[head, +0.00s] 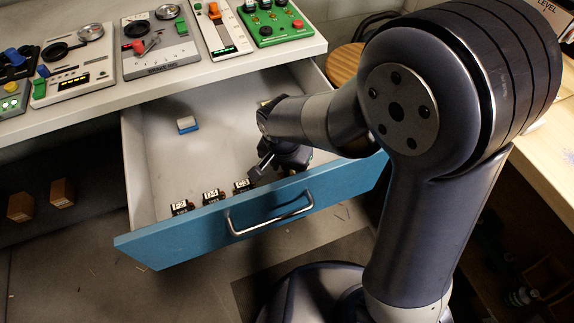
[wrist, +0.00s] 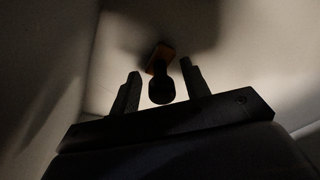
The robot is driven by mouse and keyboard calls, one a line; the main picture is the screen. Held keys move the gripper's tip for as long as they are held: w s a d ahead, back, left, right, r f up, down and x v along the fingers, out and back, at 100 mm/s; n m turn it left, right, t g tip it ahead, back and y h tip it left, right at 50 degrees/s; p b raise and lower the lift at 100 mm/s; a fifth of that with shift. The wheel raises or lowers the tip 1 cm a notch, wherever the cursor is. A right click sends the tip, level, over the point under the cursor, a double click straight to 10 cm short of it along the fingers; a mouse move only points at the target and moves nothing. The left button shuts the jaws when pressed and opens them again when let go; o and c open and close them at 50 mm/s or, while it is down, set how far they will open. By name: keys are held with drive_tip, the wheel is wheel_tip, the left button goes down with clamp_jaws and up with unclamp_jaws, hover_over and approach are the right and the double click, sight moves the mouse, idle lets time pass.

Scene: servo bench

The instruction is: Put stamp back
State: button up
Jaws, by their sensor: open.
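The stamp (wrist: 162,88) shows in the wrist view, with a dark rounded handle toward me and an orange-brown base beyond it. It is between the two fingers of my gripper (wrist: 160,74), with a gap on each side. In the head view my gripper (head: 262,166) is low inside the open drawer (head: 170,233), near its front right part. I cannot pick out the stamp in the head view; my gripper and arm cover that area. The gripper is open and holds nothing.
A blue and white block (head: 187,125) lies farther back. The drawer's middle floor is clear. Control panels (head: 160,42) line the bench top (head: 110,92) above. A round wooden stool (head: 346,63) stands behind.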

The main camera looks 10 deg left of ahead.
wheel_tip(320, 180, up, 12)
drive_tip(key=s+p, duration=0.1)
drive_tip(key=p, duration=0.1)
drive_tip(key=shift+s+a+p, duration=0.2)
drive_tip(key=shift+s+p, duration=0.1)
drive_tip(key=shift+s, duration=0.1)
idle(1.0)
